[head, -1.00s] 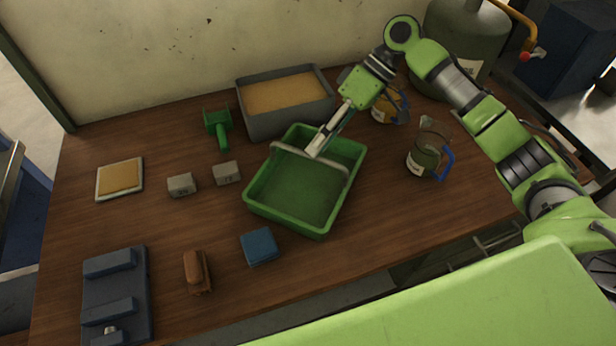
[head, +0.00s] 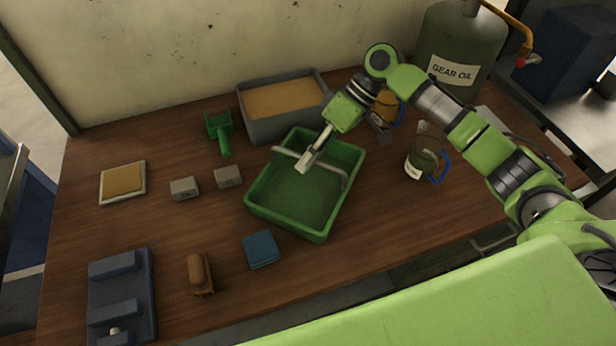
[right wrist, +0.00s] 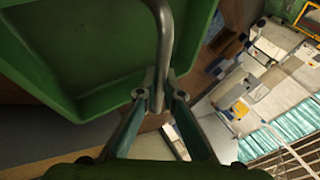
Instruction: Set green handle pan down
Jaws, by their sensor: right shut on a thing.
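The green pan (head: 262,207) is a deep rectangular tray with a grey bail handle (head: 333,168). It is at the middle of the wooden table in the head view, and looks level. Whether its base touches the table is hard to tell. My right gripper (head: 306,163) is shut on the grey handle, above the pan's inside. In the right wrist view the pan (right wrist: 85,50) fills the upper left, and the handle (right wrist: 163,45) runs down between the fingertips (right wrist: 159,95). The pan looks empty. My left gripper is not in view.
A grey sand box (head: 262,128) stands behind the pan. A green scoop (head: 220,132), grey blocks (head: 228,177) and a blue block (head: 261,250) lie to its left and front. A jug (head: 421,163) with a blue handle stands to its right. Bare table (head: 160,235) shows at left.

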